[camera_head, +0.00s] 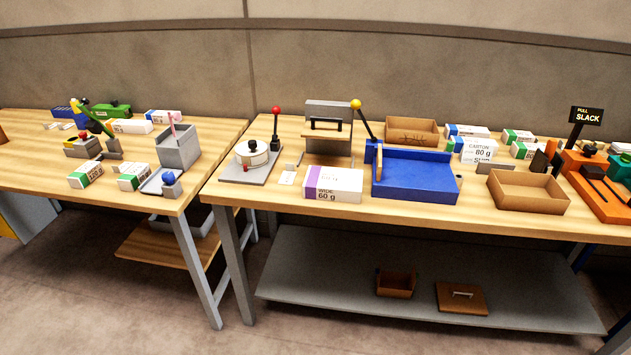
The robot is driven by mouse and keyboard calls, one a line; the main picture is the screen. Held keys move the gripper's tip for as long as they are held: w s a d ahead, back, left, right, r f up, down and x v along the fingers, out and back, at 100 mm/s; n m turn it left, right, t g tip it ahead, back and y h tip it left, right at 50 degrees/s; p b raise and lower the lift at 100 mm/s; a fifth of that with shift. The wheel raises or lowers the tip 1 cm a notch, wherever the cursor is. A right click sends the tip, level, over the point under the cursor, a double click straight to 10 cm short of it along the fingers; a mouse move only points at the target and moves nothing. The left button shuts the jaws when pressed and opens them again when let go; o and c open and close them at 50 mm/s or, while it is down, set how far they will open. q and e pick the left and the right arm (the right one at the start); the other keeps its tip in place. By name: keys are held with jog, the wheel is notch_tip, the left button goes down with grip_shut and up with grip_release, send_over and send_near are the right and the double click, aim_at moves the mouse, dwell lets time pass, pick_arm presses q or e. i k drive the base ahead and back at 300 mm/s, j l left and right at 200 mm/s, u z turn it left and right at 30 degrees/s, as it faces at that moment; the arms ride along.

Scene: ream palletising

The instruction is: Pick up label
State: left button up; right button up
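No gripper of mine shows in the head view. I cannot tell for sure which thing is the label. A small white card (287,178) lies flat near the front left corner of the right-hand table, beside a round white device on a grey base (253,158). A white and purple ream marked "WIDE 60 g" (338,184) lies at the table's front edge, right of the small card.
An open brown box (526,191) stands at the right, and another (411,130) at the back. A red-knobbed lever (276,124) and a yellow-knobbed lever (359,112) rise from the right-hand table (285,205). The left table (115,185) holds several reams and a grey bin (178,148). A gap separates the tables.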

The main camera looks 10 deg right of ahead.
aim_at(287, 177)
jog(key=i+j+z, duration=0.1)
jog(key=i+j, duration=0.15)
jog(key=i+j+z, duration=0.15)
jog(key=j, duration=0.2)
jog(key=i+j+z, duration=0.1)
jog(key=i+j, duration=0.15)
jog(key=i+j+z, duration=0.1)
jog(key=j, duration=0.35)
jog(key=i+j+z, duration=0.15)
jog(key=j, duration=0.25)
jog(key=i, duration=0.1)
